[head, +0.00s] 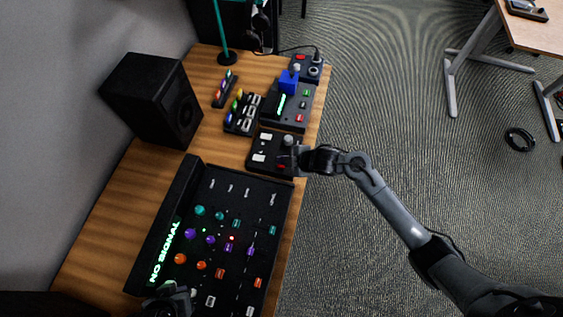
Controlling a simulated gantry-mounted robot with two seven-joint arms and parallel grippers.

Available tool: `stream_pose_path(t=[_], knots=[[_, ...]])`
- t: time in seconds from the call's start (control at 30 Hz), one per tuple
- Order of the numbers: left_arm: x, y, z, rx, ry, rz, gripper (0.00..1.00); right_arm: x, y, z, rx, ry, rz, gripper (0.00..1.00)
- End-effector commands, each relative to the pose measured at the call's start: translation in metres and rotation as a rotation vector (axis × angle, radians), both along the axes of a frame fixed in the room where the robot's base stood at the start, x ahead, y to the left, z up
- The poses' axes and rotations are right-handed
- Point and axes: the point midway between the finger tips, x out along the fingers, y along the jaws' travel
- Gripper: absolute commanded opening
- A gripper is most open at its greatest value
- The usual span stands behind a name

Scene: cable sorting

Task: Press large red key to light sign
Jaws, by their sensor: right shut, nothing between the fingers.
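My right gripper (297,157) is shut and empty at the right edge of a small black box (263,145) with white keys and a grey knob. A small red key (282,167) shows on this box just left of the fingertips; I cannot tell whether they touch it. Another red key (300,118) is on the box behind, and a red button (299,57) is on the farthest box. A black console (267,222) in front carries a sign (164,252) with lit green letters reading "NO SIGNAL". My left gripper (172,299) is partly in view at the bottom, its fingers unclear.
A black speaker (153,100) stands at the left on the wooden table (112,222). A blue block (288,82) rises from the box behind. A small panel with coloured knobs (243,111) and a green post (222,30) are farther back. Right of the table is open carpet.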

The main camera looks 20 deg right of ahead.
Motion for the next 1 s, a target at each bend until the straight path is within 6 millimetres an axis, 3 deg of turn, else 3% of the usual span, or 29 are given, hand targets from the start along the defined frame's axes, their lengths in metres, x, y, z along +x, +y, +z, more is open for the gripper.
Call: stream_pose_path(t=[0.77,1.0], knots=[[-0.0004,0.0032,-0.0018,0.013,0.000,-0.008,0.00,0.0002,-0.0002,-0.0040,0.000,-0.001,-0.001,0.00],[-0.0003,0.0017,0.0056,0.007,0.000,-0.005,0.00,0.0002,-0.0003,0.0019,0.000,-0.001,-0.001,0.00]])
